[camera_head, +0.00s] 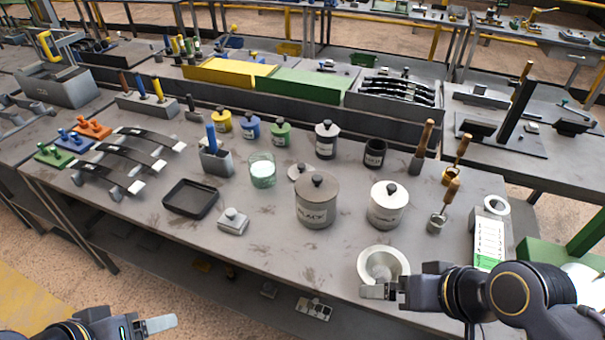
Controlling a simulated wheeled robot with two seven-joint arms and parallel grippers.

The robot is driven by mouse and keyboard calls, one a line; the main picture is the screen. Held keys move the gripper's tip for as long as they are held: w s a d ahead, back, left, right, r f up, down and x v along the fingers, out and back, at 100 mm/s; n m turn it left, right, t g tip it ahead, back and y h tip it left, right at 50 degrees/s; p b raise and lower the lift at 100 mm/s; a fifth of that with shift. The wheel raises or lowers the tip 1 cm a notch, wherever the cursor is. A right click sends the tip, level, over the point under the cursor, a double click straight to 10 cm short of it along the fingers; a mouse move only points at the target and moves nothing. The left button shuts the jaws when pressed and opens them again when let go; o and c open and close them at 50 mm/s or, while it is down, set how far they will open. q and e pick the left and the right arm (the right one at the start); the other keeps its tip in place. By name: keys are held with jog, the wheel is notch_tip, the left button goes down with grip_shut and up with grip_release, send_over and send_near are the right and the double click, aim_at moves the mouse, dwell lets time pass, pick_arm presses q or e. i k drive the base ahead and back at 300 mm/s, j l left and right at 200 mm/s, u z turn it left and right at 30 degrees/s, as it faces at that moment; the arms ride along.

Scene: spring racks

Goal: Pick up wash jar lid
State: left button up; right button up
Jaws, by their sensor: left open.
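A small grey lid (298,172) with a knob lies on the table, partly behind the large grey jar marked BLACK (316,208). An open glass jar (262,172) with pale green contents stands to its left; I cannot read a wash label on any jar. A white-lidded jar (388,208) stands right of the BLACK jar. My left gripper (150,325) is open and empty at the bottom left edge, in front of the table and far from the lid. My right gripper (378,291) is at the front of the white bowl (397,262); its jaw gap is hidden.
A black tray (191,212), a grey block with a knob (233,222) and a holder with a blue handle (216,161) stand left of the jars. Small coloured jars (251,127) stand behind. Wooden-handled tools (437,218) stand at the right.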

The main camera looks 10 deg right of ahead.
aim_at(294, 172)
jog(key=i+j, duration=0.15)
jog(key=j, duration=0.2)
jog(key=i+j, duration=0.15)
jog(key=j, duration=0.25)
jog(key=i+j, duration=0.15)
jog(key=j, duration=0.2)
jog(key=i+j, duration=0.15)
jog(key=i, duration=0.2)
jog(key=i+j, duration=0.2)
jog(key=i, duration=0.15)
